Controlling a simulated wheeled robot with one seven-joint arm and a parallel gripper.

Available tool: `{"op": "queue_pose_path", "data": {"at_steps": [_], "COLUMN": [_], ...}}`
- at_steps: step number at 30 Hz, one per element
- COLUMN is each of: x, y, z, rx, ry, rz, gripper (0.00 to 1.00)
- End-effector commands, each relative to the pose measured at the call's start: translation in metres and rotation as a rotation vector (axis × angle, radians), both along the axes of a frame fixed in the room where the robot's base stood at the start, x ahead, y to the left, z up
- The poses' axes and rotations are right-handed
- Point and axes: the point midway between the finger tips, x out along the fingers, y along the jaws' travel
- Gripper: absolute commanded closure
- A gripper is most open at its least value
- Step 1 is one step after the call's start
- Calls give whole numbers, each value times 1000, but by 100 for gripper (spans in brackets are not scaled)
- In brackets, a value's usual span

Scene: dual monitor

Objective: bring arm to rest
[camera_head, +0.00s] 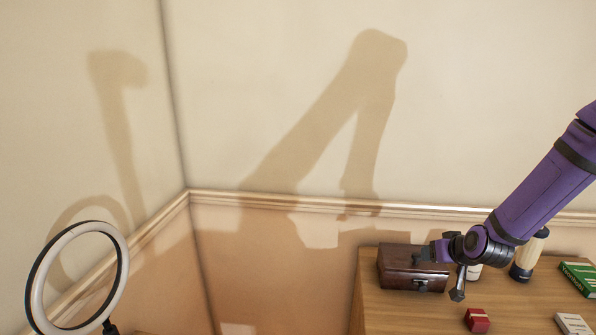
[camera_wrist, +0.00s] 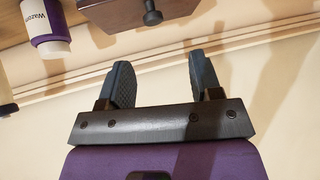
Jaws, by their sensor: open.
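My purple arm reaches in from the right edge in the head view. My gripper (camera_head: 440,272) hangs over the wooden desk (camera_head: 384,312), in front of the dark brown wooden box (camera_head: 398,259). In the wrist view my gripper (camera_wrist: 160,80) shows its two dark fingers well apart, with nothing between them. Beyond the fingertips, the box (camera_wrist: 120,12) shows at the top of the wrist view with a dark knob.
A bottle (camera_head: 529,257), a green book (camera_head: 577,278), a small red box (camera_head: 477,320) and a white box (camera_head: 573,324) stand on the desk. A ring light (camera_head: 36,282) stands at the lower left. Bare walls meet in a corner behind.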

Motion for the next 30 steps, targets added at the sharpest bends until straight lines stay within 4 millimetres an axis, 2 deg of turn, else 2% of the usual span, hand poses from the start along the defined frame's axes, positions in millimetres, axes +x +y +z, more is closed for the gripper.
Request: {"op": "queue_pose_path", "data": {"at_steps": [8, 17, 23, 30], "x": [-22, -61, -95, -148], "y": [20, 41, 57, 75], "z": [56, 123, 169, 219], "rx": [-125, -217, -249, -249], "ry": [118, 214, 256, 290], "rz": [58, 60, 45, 23], "gripper": [41, 41, 41, 41]}}
